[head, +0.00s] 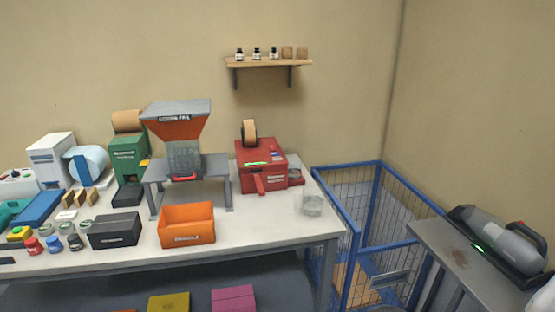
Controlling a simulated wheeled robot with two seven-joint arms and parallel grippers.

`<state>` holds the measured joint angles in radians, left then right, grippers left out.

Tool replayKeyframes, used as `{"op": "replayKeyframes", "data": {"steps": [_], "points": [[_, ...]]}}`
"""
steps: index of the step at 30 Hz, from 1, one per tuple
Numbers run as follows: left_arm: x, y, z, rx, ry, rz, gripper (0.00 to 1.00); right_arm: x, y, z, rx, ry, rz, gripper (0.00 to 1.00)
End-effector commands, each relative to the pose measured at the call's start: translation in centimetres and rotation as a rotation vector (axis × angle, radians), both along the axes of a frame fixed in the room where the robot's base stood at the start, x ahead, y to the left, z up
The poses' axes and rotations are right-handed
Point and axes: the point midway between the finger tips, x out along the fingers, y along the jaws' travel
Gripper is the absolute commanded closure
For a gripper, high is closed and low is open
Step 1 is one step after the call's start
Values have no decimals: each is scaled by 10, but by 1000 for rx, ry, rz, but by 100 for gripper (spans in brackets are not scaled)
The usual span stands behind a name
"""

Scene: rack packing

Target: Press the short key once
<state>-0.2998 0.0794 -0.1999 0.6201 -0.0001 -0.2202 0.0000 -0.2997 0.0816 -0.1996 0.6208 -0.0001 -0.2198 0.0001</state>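No key marked as short can be made out. A red machine (262,181) with a brown roll (249,132) above it stands toward the right of the bench. Its top has a small lit green strip (265,162) and small marks too small to read. A green machine (127,157) with a brown roll stands farther left, with a small yellow part at its side. Neither of my grippers is in view.
An orange bin (187,226) and a dark grey box (115,231) stand at the front of the bench (260,227). A hopper on a stand (179,121) is behind them. A blue wire cage (352,215) and a side table (465,270) with a grey vacuum (497,240) are at right.

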Motion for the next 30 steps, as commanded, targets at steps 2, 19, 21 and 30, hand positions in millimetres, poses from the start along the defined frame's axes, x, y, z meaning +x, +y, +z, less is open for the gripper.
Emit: {"op": "replayKeyframes", "data": {"steps": [2,19,21,30], "points": [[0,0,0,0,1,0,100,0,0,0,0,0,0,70],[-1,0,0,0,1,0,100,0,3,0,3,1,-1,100],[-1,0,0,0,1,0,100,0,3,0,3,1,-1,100],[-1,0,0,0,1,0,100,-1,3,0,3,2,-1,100]]}}
